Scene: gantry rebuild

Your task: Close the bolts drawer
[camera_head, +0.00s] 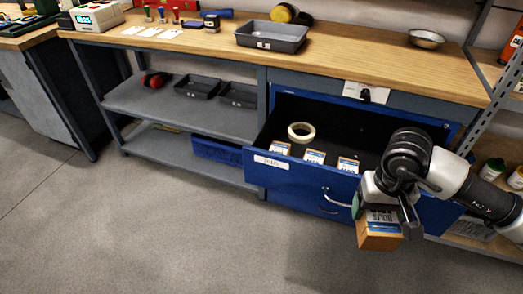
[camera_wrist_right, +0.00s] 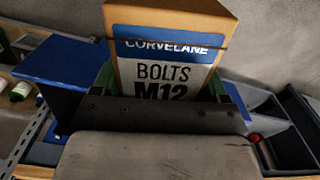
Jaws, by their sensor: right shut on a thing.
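The blue bolts drawer (camera_head: 290,185) is pulled out from under the workbench, with a white label at the left of its front and a pale handle. Inside it lie several small orange-and-white boxes (camera_head: 314,157) and a roll of cream tape (camera_head: 301,132). My right gripper (camera_head: 383,213) is in front of the drawer's right part and hides some of it. It is shut on a cardboard box (camera_head: 380,236), which reads BOLTS M12 in the right wrist view (camera_wrist_right: 175,60). My left gripper is not in view.
The wooden worktop (camera_head: 370,69) holds a grey tray (camera_head: 271,36) and a metal bowl (camera_head: 426,39). Lower shelves (camera_head: 160,100) with grey bins stand left of the drawer. A metal rack upright (camera_head: 489,90) is at right. The floor in front is clear.

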